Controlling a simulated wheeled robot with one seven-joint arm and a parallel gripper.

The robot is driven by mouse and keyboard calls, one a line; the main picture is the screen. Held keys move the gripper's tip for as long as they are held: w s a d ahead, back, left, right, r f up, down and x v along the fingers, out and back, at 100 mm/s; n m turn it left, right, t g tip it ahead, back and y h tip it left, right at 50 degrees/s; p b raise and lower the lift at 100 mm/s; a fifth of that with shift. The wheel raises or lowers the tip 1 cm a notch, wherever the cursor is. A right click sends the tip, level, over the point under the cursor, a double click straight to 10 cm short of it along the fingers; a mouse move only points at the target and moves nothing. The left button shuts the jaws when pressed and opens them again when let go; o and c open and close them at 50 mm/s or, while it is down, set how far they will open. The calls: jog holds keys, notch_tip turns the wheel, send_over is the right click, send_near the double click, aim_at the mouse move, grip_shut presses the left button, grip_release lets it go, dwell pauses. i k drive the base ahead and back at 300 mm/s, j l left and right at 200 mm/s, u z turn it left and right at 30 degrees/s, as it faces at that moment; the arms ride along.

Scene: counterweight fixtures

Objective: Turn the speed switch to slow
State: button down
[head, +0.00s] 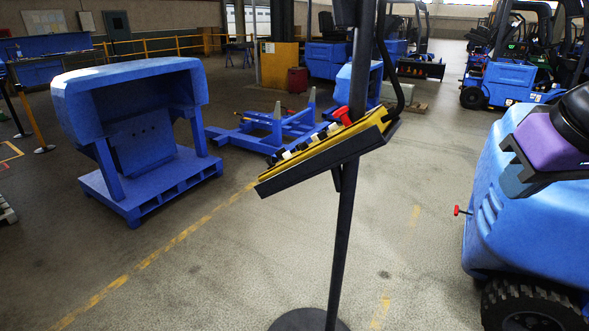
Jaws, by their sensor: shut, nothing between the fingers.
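A tilted yellow control panel (356,131) in a dark tray stands on a dark post (344,225) in the middle of the head view. I see it nearly edge-on, its lower end to the left. Several small black and white switches (303,147) stick up along it. A red knob or handle (343,115) stands near its upper right end. I cannot tell which one is the speed switch or how it is set; no labels can be read.
The post has a round dark base (308,321) on the floor. A blue counterweight (130,95) rests on a blue pallet (150,186) at the left. A blue forklift (520,205) stands close on the right. The floor around the post is clear.

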aim_at(269, 163)
jog(key=i+j+u, duration=0.3)
jog(key=i+j, duration=0.25)
jog(key=j+u, duration=0.4)
jog(key=i+j+u, duration=0.1)
jog(key=u, duration=0.25)
jog(key=j, duration=0.1)
